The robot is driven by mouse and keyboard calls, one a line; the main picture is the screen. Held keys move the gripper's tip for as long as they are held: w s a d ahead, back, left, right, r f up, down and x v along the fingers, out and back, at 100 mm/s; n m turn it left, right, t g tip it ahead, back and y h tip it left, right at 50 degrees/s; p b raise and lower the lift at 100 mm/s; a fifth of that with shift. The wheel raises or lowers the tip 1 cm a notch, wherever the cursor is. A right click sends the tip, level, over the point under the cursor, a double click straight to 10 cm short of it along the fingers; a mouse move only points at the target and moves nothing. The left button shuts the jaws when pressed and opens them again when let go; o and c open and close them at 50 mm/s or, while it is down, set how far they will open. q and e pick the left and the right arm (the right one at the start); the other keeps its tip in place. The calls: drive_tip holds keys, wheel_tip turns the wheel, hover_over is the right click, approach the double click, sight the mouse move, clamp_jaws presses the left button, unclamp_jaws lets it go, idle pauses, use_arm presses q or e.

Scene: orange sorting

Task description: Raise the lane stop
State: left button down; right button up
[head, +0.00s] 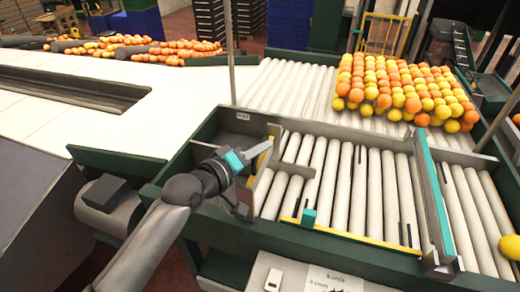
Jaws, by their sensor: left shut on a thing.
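My left gripper (244,160) reaches in from the left to the left end of the roller lane. It is shut on a teal handle (233,160), which I take to be the lane stop's, with a yellow strip (262,150) beside it. The fingers partly hide this part, so its exact height is hard to tell. A second teal block (309,217) sits on a yellow bar (350,237) along the front edge of the lane. The rollers (340,190) behind that bar are bare. My right gripper is not in view.
Orange and yellow fruit (400,88) lies in rows on the rollers behind. A teal-topped divider (428,185) separates the right lane, where a yellow fruit (510,246) lies. Thin upright posts (229,55) stand around. White belt (150,110) lies left.

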use_arm(q)
drive_tip(key=shift+r, duration=0.15)
drive_tip(key=c, duration=0.9)
unclamp_jaws()
drive_tip(key=shift+b+v, duration=0.7)
drive_tip(key=shift+v, duration=6.9)
